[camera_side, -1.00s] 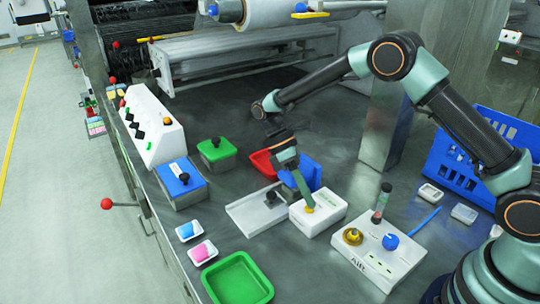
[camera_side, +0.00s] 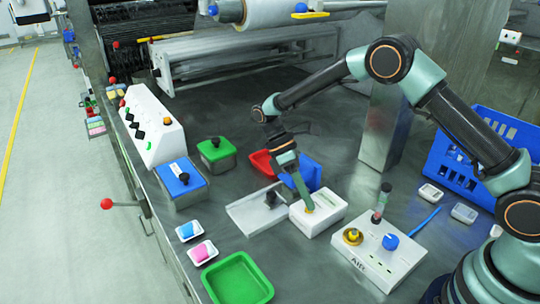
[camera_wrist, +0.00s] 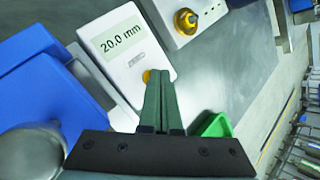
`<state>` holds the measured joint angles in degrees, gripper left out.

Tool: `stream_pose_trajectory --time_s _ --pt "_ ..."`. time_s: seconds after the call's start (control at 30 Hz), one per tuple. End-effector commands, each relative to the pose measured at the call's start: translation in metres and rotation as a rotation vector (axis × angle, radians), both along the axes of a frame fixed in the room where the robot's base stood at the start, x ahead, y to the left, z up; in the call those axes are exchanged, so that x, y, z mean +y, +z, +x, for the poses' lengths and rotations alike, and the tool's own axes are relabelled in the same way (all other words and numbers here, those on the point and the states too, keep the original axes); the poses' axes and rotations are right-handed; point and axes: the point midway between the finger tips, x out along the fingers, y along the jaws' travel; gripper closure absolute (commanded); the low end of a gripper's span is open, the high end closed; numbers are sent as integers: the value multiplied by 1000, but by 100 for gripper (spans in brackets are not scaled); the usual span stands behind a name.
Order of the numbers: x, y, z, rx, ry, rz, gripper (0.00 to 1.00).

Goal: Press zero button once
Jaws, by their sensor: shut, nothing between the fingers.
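The white gauge box (camera_side: 327,216) stands mid-table in the side view. In the wrist view the shut fingers of my gripper (camera_wrist: 161,76) overlap the box's near edge. I cannot tell whether the tips touch the button or sit just above it.
A white panel (camera_side: 375,262) with a blue knob (camera_side: 390,242) and a yellow button stands to the right. A metal tray (camera_side: 250,215) lies left of the box, with a blue bin (camera_side: 312,174) behind. A green tray (camera_side: 238,280) is at the front.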

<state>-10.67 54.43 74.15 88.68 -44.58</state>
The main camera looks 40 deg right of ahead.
Motion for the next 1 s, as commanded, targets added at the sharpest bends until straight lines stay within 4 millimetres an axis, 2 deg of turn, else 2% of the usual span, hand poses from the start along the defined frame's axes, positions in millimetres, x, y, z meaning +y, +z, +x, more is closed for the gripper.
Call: stream_pose_trajectory --time_s 0.47,1.0 --pt "0 -1 0 -1 0 0 100" --pt "0 17 -1 1 0 0 100"
